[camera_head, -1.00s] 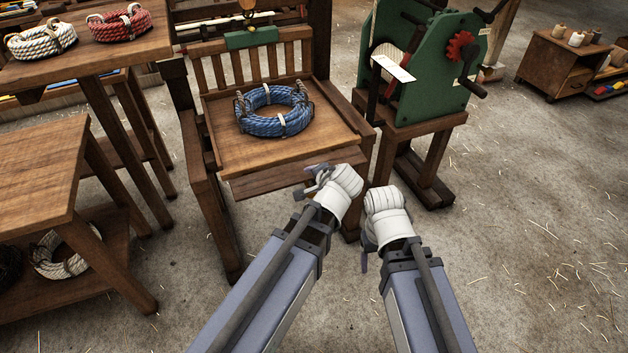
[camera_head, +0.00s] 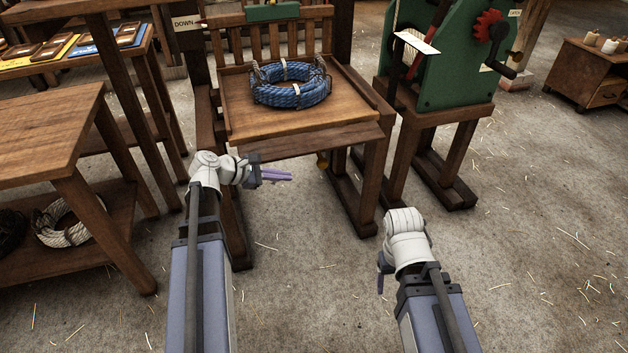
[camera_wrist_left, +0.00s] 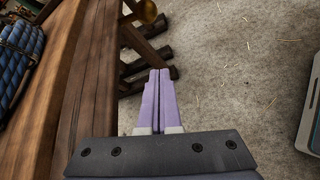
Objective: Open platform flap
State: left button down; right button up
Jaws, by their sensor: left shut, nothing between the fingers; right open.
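The wooden platform (camera_head: 240,105) carries a coil of blue rope (camera_head: 290,90). A plank (camera_head: 310,139), which looks like the flap, runs along its front edge; I cannot tell whether it is a hinged part. My left gripper (camera_head: 284,176) is shut and empty, just in front of and below this plank, apart from it in the head view. In the left wrist view its closed purple fingers (camera_wrist_left: 158,78) lie beside the wooden edge (camera_wrist_left: 85,75). My right gripper (camera_head: 382,276) is low at the right, away from the platform, mostly hidden by its own wrist.
A brass knob (camera_head: 322,160) hangs below the platform's front. A green machine (camera_head: 455,65) on a wooden stand is to the right. A wooden table (camera_head: 45,130) with a rope coil (camera_head: 62,220) beneath is at the left. The floor in front is clear.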

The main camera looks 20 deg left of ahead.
aim_at(319, 160)
pick_arm(q)
jog(key=w+d+f+n+b, duration=0.1)
jog(key=w+d+f+b, duration=0.3)
jog(key=w+d+b, duration=0.15)
jog(key=shift+d+r+t+p, duration=0.1)
jog(key=shift+d+r+p, duration=0.15)
jog(key=shift+r+p, duration=0.45)
jog(key=shift+d+r+t+p, duration=0.1)
jog(key=shift+d+r+p, duration=0.1)
jog(key=shift+r+p, duration=0.45)
jog(key=shift+d+r+t+p, duration=0.1)
jog(key=shift+d+r+p, duration=0.25)
jog(key=shift+p, duration=0.5)
jog(key=shift+a+r, duration=0.1)
jog(key=shift+r, duration=0.05)
notch_tip(319, 160, up, 4)
jog(key=n+g+h+p, duration=0.1)
jog(key=p, duration=0.3)
jog(key=shift+s+f, duration=0.15)
jog(key=shift+f, duration=0.05)
jog(key=shift+s+d+r+n+g+p, duration=0.1)
jog(key=shift+d+r+n+g+p, duration=0.1)
jog(key=shift+r+n+g+p, duration=0.25)
jog(key=shift+f, duration=0.15)
